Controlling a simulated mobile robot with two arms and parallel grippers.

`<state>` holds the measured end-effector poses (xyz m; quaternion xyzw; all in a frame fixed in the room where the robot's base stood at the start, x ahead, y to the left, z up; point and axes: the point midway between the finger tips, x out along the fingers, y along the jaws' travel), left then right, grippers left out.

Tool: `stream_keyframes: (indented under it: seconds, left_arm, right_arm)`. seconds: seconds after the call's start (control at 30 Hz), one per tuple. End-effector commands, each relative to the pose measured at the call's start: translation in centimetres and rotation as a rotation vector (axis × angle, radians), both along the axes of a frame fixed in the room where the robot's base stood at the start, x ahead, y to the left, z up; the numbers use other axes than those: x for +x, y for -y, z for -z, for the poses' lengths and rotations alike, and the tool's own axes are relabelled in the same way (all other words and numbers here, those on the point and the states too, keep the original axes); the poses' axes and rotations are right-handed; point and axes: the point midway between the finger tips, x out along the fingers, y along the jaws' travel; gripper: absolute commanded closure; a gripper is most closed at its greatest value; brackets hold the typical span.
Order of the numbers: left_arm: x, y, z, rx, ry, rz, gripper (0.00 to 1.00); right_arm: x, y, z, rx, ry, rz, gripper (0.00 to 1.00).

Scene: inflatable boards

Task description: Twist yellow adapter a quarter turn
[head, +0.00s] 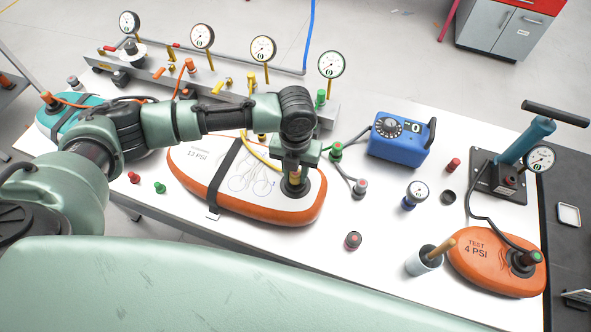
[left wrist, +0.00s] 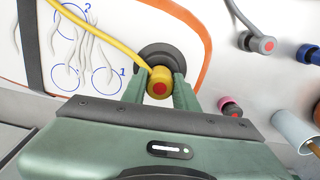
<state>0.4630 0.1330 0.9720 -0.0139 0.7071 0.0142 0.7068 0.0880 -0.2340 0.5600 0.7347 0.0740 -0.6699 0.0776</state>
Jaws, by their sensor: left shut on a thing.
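The yellow adapter (left wrist: 158,76) has a red centre and sits on a dark round valve (left wrist: 165,54) at the end of the large orange-edged board (head: 310,207). A yellow hose (left wrist: 110,40) runs from it across the board's white top. My left gripper (left wrist: 159,88) points down at the valve, its two fingers on either side of the adapter and shut on it. In the head view, my left gripper (head: 294,176) stands over the board's right end and mostly hides the adapter. My right gripper is not in view.
A blue box with a dial (head: 400,140) stands behind and right of the board. A smaller orange board marked TEST 4 PSI (head: 490,268), a cup with a wooden handle (head: 425,260) and a hand pump (head: 522,140) are further right. Several loose caps lie about the white table (head: 310,258).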

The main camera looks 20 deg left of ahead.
Motion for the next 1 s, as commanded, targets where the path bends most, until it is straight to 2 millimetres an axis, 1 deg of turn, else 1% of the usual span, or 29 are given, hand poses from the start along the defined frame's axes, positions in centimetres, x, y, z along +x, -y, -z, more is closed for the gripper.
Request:
stream_keyframes:
  seconds: [0.27,0.37,0.5,0.6,0.83,0.87,0.9,0.93,1.0]
  left_arm:
    - [0.08,-0.02,-0.06,0.0,0.002,0.022,1.0]
    - [0.11,0.0,-0.15,0.0,0.003,0.129,1.0]
    - [0.11,0.0,-0.11,0.001,0.003,0.334,1.0]
    - [0.1,0.01,-0.06,0.001,0.002,0.421,1.0]
    - [0.09,0.02,-0.02,0.0,0.002,0.44,1.0]
    - [0.09,0.03,-0.02,0.0,0.002,0.44,0.63]
    - [0.09,0.03,-0.02,0.0,0.002,0.44,0.52]
    - [0.09,0.03,-0.02,0.0,0.002,0.44,0.45]
    - [0.07,0.03,-0.01,0.0,0.002,0.439,0.45]
  right_arm:
    - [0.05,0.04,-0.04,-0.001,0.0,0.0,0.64]
    - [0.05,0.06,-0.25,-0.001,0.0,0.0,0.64]
    - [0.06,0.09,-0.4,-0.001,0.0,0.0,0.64]
    - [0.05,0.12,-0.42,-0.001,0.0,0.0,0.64]
    - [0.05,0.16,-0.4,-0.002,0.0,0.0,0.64]
    - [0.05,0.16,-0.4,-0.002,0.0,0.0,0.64]
    - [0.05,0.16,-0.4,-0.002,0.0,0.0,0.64]
    - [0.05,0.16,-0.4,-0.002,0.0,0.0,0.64]
    - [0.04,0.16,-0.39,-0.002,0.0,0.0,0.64]
